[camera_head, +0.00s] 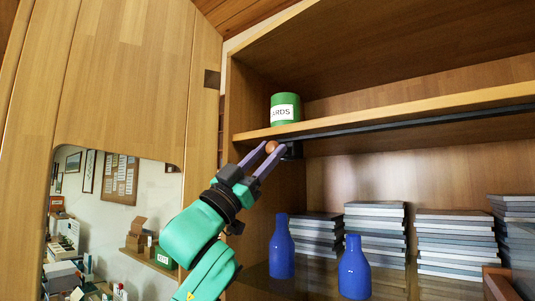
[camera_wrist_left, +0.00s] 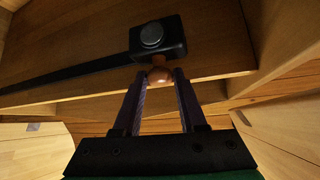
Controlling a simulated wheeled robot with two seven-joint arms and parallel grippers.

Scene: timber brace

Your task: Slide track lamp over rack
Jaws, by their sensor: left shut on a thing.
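The track lamp (camera_head: 292,151) is a small black block under the shelf, at the left end of a dark track (camera_head: 400,125). In the left wrist view the lamp (camera_wrist_left: 172,48) shows a round grey disc on its face, and the track (camera_wrist_left: 75,71) runs off to the left. My left gripper (camera_head: 274,149) is shut on the lamp's round brown knob (camera_wrist_left: 160,75), one finger on each side. My right gripper is not in view. I cannot tell for sure which thing is the rack; a wooden-edged piece (camera_head: 499,283) is cut off at the lower right.
A green labelled tin (camera_head: 285,108) stands on the shelf (camera_head: 430,102) above the lamp. Two blue bottles (camera_head: 282,248) (camera_head: 354,270) and several stacks of flat grey-blue items (camera_head: 375,232) stand below. Space under the track is open. A wooden panel (camera_head: 130,75) is at left.

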